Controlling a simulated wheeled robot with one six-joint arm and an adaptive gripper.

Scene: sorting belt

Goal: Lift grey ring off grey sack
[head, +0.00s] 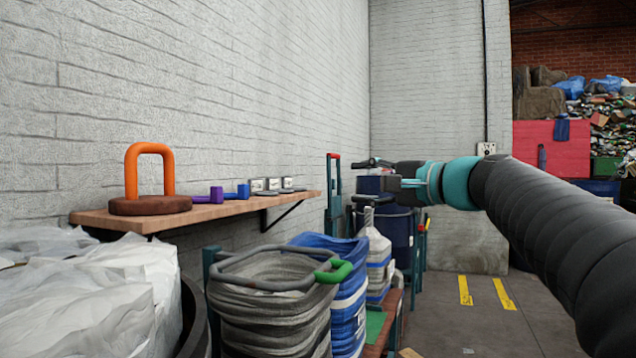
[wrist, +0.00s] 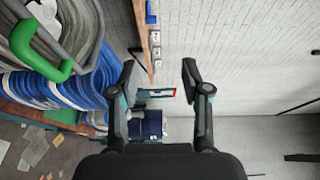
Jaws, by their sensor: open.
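The grey sack (head: 272,318) stands open in the lower middle of the head view. The grey ring (head: 262,284) lies around its mouth, with a green handle (head: 333,272) on its right side. In the wrist view the green handle (wrist: 36,52) shows at the upper left, with part of the grey ring beside it. My gripper (head: 378,174) is open and empty, above and to the right of the ring and apart from it. In the wrist view its two fingers (wrist: 158,76) are spread, with nothing between them.
A blue sack (head: 345,290) stands behind the grey one, and a white sack (head: 378,250) beyond it. White bags (head: 90,290) fill the lower left. A wooden wall shelf (head: 230,208) holds an orange handle (head: 150,170) and several small items. Open floor (head: 465,325) lies at the right.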

